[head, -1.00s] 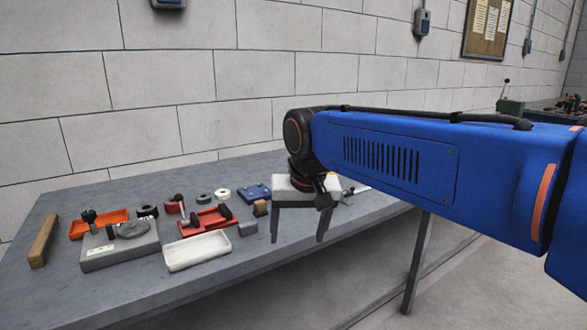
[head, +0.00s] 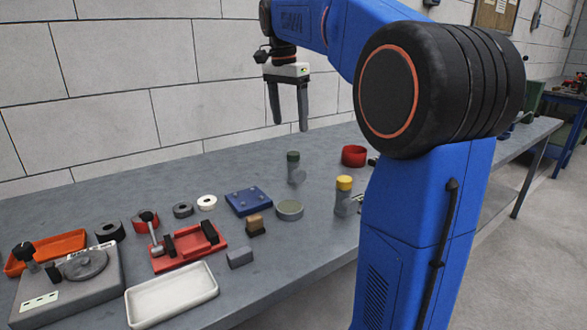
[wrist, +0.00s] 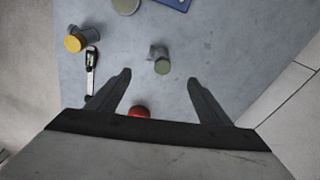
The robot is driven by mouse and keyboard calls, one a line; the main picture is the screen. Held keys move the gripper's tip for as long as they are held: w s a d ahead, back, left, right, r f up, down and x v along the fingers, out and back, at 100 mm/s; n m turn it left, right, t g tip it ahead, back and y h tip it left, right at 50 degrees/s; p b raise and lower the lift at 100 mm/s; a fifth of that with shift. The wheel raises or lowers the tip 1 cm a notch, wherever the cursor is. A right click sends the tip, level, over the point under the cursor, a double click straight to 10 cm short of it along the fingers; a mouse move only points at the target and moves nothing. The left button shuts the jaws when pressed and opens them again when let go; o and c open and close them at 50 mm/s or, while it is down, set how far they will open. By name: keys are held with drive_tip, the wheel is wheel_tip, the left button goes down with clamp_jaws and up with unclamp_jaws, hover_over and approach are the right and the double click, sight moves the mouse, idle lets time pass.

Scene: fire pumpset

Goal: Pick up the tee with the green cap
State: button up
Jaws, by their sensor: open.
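The tee with the green cap (head: 294,168) stands upright on the bench in the head view, a grey body under a dark green top. In the wrist view the same tee (wrist: 161,63) shows from above, between and beyond my fingertips. A similar tee with a yellow cap (head: 344,195) stands to its right and nearer; it also shows in the wrist view (wrist: 76,40). My gripper (head: 289,128) is open and empty, pointing down above the bench, above the green-capped tee and apart from it.
A red round part (head: 354,155) lies right of the green-capped tee. A grey-green disc (head: 289,210) and a blue plate (head: 248,201) lie nearer and left. A white tray (head: 172,294) and a red fixture (head: 188,246) stand further left. The wall is behind the bench.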

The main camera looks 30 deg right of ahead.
sight(293, 155)
drive_tip(key=f, duration=0.4)
drive_tip(key=d+f, duration=0.1)
drive_tip(key=f, duration=0.6)
drive_tip(key=shift+w+d+f, duration=0.15)
drive_tip(key=shift+d+f, duration=0.1)
drive_tip(key=shift+f, duration=0.15)
drive_tip(key=shift+d+f, duration=0.2)
drive_tip(key=shift+f, duration=0.7)
drive_tip(key=shift+d+f, duration=0.15)
drive_tip(key=shift+f, duration=0.7)
drive_tip(key=shift+d+f, duration=0.2)
drive_tip(key=shift+f, duration=0.7)
drive_tip(key=shift+r, duration=0.1)
drive_tip(key=c, duration=1.4)
